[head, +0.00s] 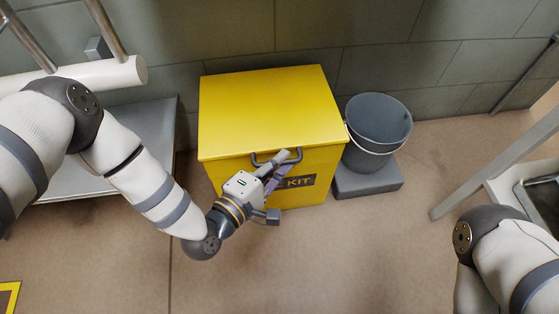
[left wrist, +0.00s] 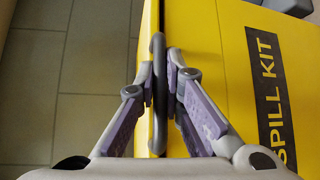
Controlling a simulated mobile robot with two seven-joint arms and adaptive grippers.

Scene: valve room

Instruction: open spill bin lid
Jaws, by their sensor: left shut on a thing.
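The yellow spill bin (head: 310,198) stands against the wall, with a black "SPILL KIT" label on its front, partly hidden by my gripper. Its flat yellow lid (head: 265,105) looks closed. A dark handle (head: 258,160) sits at the lid's front edge. My left gripper (head: 283,160) reaches the handle from the front. In the left wrist view, the fingers of my left gripper (left wrist: 168,85) are closed around the handle bar (left wrist: 158,115). The label (left wrist: 268,90) shows to the right of them. My right gripper is out of view; only my right arm shows at the lower right.
A grey bucket (head: 378,128) stands on a grey block (head: 370,180) just right of the bin. A grey platform (head: 100,180) with white pipework (head: 110,74) is at the left. A metal-legged stand (head: 495,165) is at the right. The floor before the bin is clear.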

